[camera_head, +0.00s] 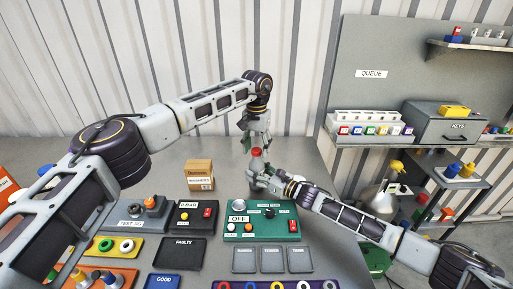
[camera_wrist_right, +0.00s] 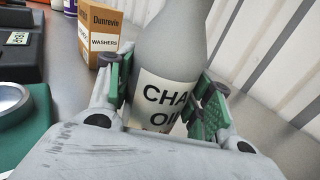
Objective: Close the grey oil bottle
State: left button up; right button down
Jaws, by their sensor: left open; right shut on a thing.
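The grey oil bottle (camera_wrist_right: 168,48) stands upright in the right wrist view, with a white label reading "CHA… OI…"; its top is cut off there. My right gripper (camera_wrist_right: 165,95) is shut on the bottle's body, with green pads on both sides. In the head view the bottle (camera_head: 257,166) is small and partly hidden by the grippers. A red cap (camera_head: 256,152) shows at the bottle's top; I cannot tell how firmly it sits. My left gripper (camera_head: 256,145) points down from above, open, with its fingers close around or just above the cap.
A cardboard washers box (camera_head: 199,176) stands left of the bottle. Green (camera_head: 262,222) and black control boxes, trays and coloured rings fill the front of the table.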

pick_arm(q)
jog(key=shift+r, duration=2.2)
jog(key=shift+c, duration=0.3)
